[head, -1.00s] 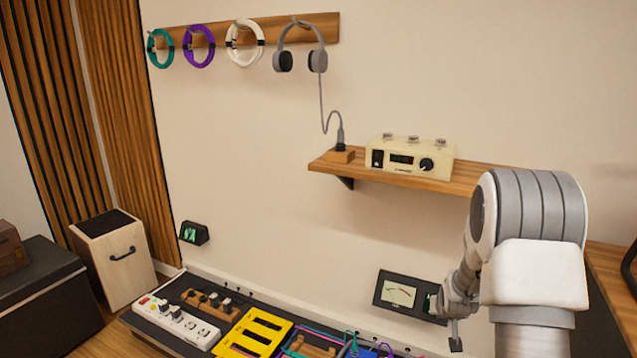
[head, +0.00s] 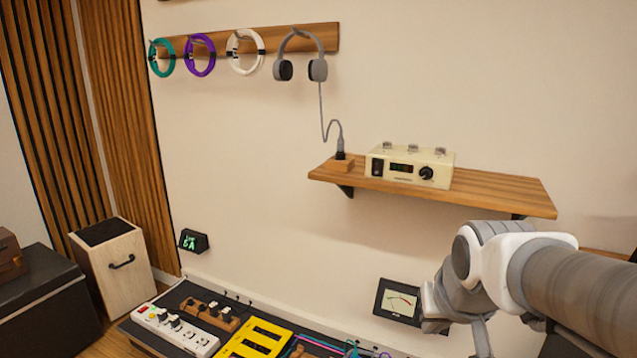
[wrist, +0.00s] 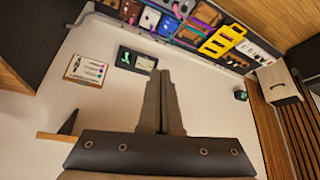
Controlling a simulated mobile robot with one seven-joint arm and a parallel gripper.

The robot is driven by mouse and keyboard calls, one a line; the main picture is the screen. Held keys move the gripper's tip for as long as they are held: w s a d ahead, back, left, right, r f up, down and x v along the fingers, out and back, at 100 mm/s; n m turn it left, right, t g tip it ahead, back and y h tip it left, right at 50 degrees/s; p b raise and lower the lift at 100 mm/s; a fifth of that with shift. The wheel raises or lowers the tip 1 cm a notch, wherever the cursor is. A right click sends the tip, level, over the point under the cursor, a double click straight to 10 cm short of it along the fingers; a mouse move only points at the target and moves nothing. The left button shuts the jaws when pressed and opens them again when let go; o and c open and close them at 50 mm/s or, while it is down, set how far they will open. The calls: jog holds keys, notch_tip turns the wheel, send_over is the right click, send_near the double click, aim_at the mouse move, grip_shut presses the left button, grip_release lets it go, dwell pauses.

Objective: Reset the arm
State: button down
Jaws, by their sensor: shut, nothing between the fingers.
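My arm comes in from the right edge in the head view, in front of the wall below the wooden shelf. My gripper (wrist: 159,78) shows in the wrist view with its two grey fingers together and nothing between them. In the head view the gripper hangs low at the right, near the meter, and its fingertips are hard to make out.
The wooden shelf (head: 500,192) carries a cream amplifier (head: 409,167). Headphones (head: 300,68) and coiled cables hang above. The bench below holds a white power strip (head: 176,329) and a yellow tray (head: 255,337). A speaker-like box (head: 121,264) stands left. The wall's middle is clear.

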jog(key=s+a+r+n, duration=0.1)
jog(key=s+a+r, duration=0.15)
jog(key=s, duration=0.85)
notch_tip(320, 180, up, 22)
jog(key=p, duration=2.4)
jog(key=shift+w+a+r+y, duration=0.15)
jog(key=shift+a+y, duration=0.05)
jog(key=shift+y, duration=0.1)
